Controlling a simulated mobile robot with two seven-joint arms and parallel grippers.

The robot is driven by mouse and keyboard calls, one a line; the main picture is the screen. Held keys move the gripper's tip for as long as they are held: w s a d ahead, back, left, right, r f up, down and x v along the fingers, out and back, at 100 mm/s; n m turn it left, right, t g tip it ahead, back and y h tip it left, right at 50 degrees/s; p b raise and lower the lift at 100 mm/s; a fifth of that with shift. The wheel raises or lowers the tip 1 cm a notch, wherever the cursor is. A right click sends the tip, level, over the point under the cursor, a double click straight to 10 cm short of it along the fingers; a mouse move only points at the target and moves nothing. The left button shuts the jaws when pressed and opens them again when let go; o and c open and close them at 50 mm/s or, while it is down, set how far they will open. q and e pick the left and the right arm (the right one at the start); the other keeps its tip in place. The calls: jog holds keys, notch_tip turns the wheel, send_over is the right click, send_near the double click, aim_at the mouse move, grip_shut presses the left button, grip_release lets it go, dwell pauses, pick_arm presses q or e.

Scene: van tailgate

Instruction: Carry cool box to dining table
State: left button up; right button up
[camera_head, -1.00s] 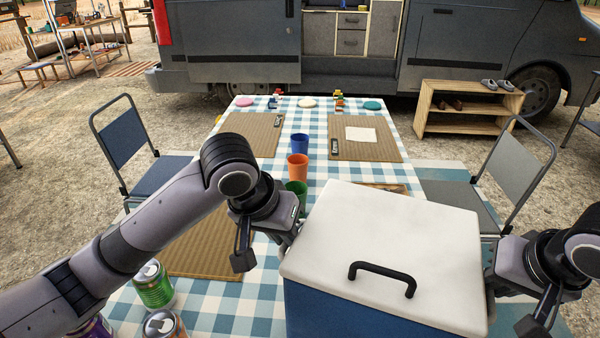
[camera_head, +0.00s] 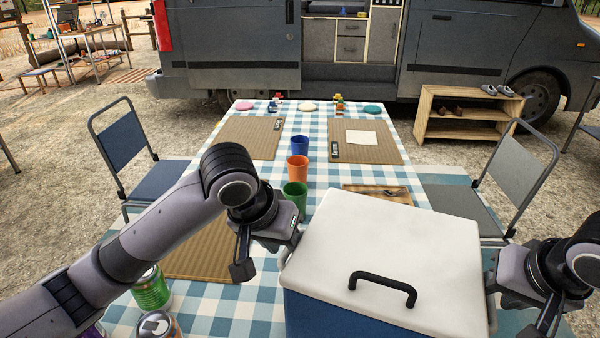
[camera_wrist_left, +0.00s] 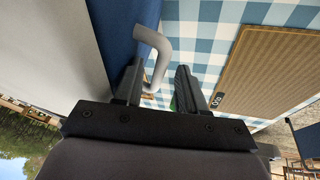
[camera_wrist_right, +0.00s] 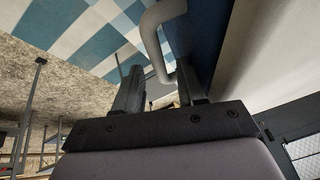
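The cool box (camera_head: 385,262) has a blue body, a white lid with a black handle, and grey side handles. It is at the near right of the dining table (camera_head: 230,308), which has a blue-and-white checked cloth. Its underside is out of view, so I cannot tell if it rests on the table. My left gripper (camera_head: 264,262) is at its left side, fingers apart around the grey left handle (camera_wrist_left: 160,55), with a gap showing. My right gripper (camera_head: 515,315) is at its right side, fingers also apart around the right handle (camera_wrist_right: 155,40).
Blue (camera_head: 300,145), orange (camera_head: 298,168) and green (camera_head: 294,194) cups stand beyond the box's left corner. A wooden board (camera_head: 405,193) lies just behind it. Cans (camera_head: 152,290) stand at the near left. Chairs (camera_head: 135,150) flank the table; a van (camera_head: 230,50) is behind.

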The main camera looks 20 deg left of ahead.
jog(key=shift+a, duration=0.1)
pick_arm(q)
jog(key=v, duration=1.2)
pick_arm(e)
jog(key=v, duration=1.2)
pick_arm(q)
jog(key=shift+s, duration=0.1)
pick_arm(e)
jog(key=shift+s, duration=0.1)
